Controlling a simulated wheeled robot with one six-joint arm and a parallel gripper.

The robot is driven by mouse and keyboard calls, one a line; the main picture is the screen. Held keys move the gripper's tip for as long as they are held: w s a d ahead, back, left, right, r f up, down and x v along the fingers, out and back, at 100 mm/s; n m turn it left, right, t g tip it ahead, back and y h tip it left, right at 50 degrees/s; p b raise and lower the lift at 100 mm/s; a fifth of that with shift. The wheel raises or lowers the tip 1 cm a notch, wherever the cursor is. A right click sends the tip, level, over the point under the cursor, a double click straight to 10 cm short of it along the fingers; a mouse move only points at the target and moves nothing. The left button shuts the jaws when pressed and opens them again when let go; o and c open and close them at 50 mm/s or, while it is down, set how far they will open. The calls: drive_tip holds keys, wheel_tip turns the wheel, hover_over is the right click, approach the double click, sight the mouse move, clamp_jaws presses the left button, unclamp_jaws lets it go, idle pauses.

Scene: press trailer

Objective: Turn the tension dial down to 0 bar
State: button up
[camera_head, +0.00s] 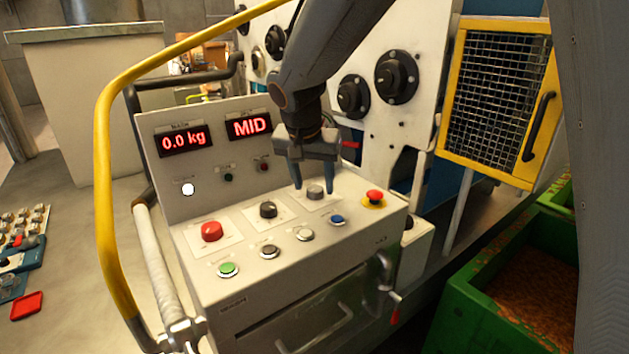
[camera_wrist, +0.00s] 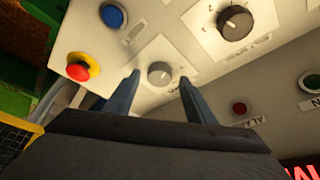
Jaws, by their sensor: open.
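A small grey dial (camera_head: 315,193) on a white plate sits at the back right of the sloped console top; it also shows in the wrist view (camera_wrist: 160,74). A larger black dial (camera_head: 268,210) with a pointer mark is to its left, and shows at the upper right of the wrist view (camera_wrist: 235,22). Their labels are too small to read, so I cannot tell which is the tension dial. My gripper (camera_head: 313,187) points down over the grey dial, its open fingers (camera_wrist: 159,77) on either side of it. I cannot tell whether they touch it.
Displays read "0.0 kg" (camera_head: 184,140) and "MID" (camera_head: 249,126). A yellow rail (camera_head: 103,180) curves along the left.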

drive_tip(key=shift+w+d+f, duration=0.1)
drive_tip(key=shift+w+f, duration=0.05)
drive_tip(key=shift+f, duration=0.35)
drive_tip(key=c, duration=1)
drive_tip(key=shift+r+n+p, duration=0.1)
drive_tip(key=shift+n+p, duration=0.2)
